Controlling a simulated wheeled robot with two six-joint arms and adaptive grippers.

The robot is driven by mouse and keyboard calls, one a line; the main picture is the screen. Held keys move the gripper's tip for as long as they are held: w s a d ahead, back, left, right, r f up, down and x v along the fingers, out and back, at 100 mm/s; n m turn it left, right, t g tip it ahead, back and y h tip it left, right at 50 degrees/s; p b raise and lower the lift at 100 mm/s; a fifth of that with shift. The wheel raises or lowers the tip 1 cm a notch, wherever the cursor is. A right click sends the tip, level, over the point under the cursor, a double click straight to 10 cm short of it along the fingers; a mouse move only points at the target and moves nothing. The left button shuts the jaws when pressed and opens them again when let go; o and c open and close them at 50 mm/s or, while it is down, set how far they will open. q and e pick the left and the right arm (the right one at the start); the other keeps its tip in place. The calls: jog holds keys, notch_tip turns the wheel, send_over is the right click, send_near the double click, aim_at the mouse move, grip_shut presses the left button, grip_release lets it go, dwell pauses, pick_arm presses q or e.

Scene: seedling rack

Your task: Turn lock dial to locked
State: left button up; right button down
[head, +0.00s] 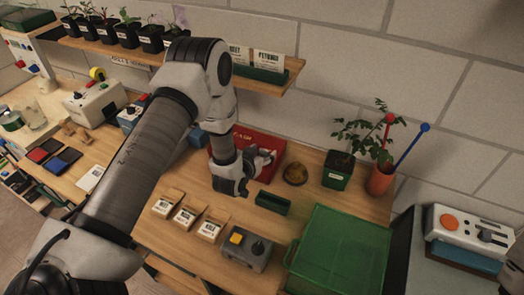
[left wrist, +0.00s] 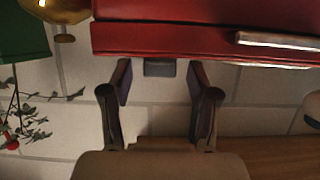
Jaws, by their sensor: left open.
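A red box (head: 272,142) stands at the back of the bench, against the wall. It shows large in the left wrist view (left wrist: 165,38), with a silver bar (left wrist: 280,41) on its face. A small dark grey block (left wrist: 160,67) sits at the box's edge, between the fingertips in that picture; I cannot tell if it is the lock dial. My left gripper (head: 264,160) is in front of the red box. Its fingers (left wrist: 160,82) are spread and hold nothing; contact with the block cannot be told. No locked marking is readable. My right gripper does not show.
A grey box with a yellow button and black knob (head: 258,262), a green tray (head: 335,262) and seed packets (head: 184,217) lie nearer. A shelf (head: 292,66) hangs above.

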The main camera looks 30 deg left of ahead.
pick_arm(q)
jog(key=shift+s+r, duration=0.1)
jog(key=shift+s, duration=0.05)
jog(key=shift+c, duration=0.3)
jog(key=shift+s+r, duration=0.15)
jog(key=shift+s, duration=0.05)
grip_shut()
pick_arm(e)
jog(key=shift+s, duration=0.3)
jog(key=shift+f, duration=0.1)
